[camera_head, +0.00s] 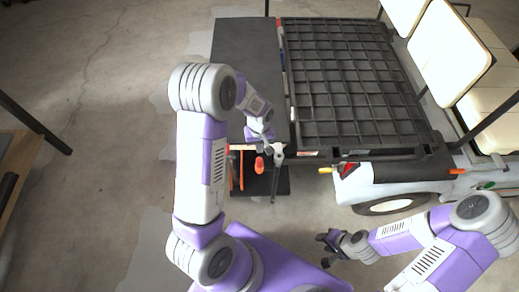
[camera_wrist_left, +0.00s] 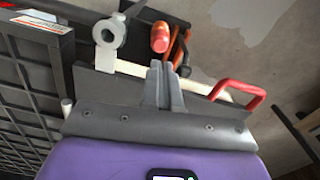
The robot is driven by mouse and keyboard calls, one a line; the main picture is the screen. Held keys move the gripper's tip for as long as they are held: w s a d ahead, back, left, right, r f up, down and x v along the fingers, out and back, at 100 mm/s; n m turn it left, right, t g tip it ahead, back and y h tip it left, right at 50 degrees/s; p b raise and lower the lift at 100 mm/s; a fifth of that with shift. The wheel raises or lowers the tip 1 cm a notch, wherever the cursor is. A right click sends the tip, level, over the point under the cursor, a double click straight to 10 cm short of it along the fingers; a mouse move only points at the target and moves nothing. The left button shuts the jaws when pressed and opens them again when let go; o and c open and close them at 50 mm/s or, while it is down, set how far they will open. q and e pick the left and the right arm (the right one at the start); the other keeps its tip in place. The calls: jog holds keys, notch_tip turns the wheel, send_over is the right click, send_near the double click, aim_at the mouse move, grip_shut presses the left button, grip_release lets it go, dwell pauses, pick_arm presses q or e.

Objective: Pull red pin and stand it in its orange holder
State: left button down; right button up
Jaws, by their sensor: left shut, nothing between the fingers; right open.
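My left gripper (camera_head: 266,146) is at the front edge of the dark shelf. In the left wrist view its fingers (camera_wrist_left: 165,84) are shut with nothing between them. A rounded red-orange piece (camera_head: 259,165) is just below and in front of it, also ahead of the fingertips in the wrist view (camera_wrist_left: 160,37). It looks upright, but I cannot tell whether it is the pin or whether it sits in a holder. Orange bracket parts (camera_head: 241,170) hang beside it, partly hidden. My right gripper (camera_head: 323,250) is open and empty, low in front of the cart.
A grey ring-ended fitting (camera_head: 277,154) with a downward rod is right of the left gripper; it also shows in the wrist view (camera_wrist_left: 108,34). A red loop handle (camera_wrist_left: 240,95) is right of the fingers. The cart's black grid bed (camera_head: 350,85) lies behind.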

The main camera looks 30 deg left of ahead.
pick_arm(q)
jog(key=shift+r, duration=1.6)
jog(key=shift+f, duration=0.1)
